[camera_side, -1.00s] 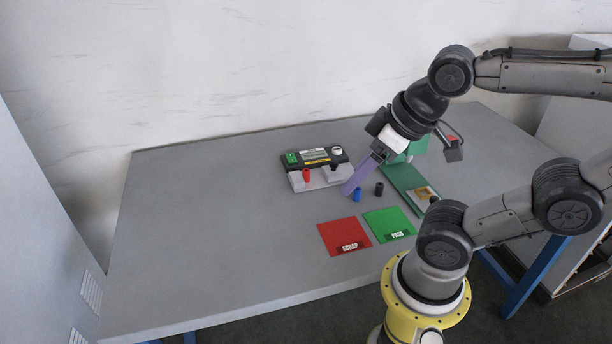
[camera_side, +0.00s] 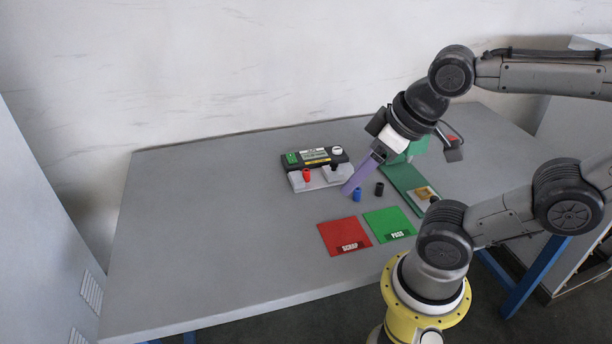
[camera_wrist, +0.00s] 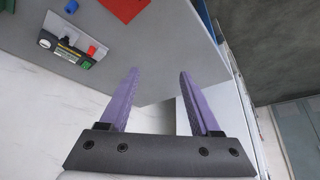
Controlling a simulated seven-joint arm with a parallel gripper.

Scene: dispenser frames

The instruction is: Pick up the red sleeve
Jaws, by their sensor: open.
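The red sleeve (camera_side: 307,175) is a small red cylinder standing on the grey rest in front of the instrument. In the wrist view the red sleeve (camera_wrist: 92,50) lies left of the fingers, at the instrument's grey rest. My gripper (camera_side: 346,191) has purple fingers and hangs tilted at the right end of the rest, to the right of the sleeve and apart from it. In the wrist view my gripper (camera_wrist: 160,73) is open with nothing between its fingers. No part of the sleeve is held.
The black instrument (camera_side: 318,155) stands behind the rest. A blue sleeve (camera_side: 357,195) and a black sleeve (camera_side: 379,188) stand close by the fingers. A red mat (camera_side: 344,232), a green mat (camera_side: 386,217) and a green fixture (camera_side: 402,182) lie nearby. The table's left is clear.

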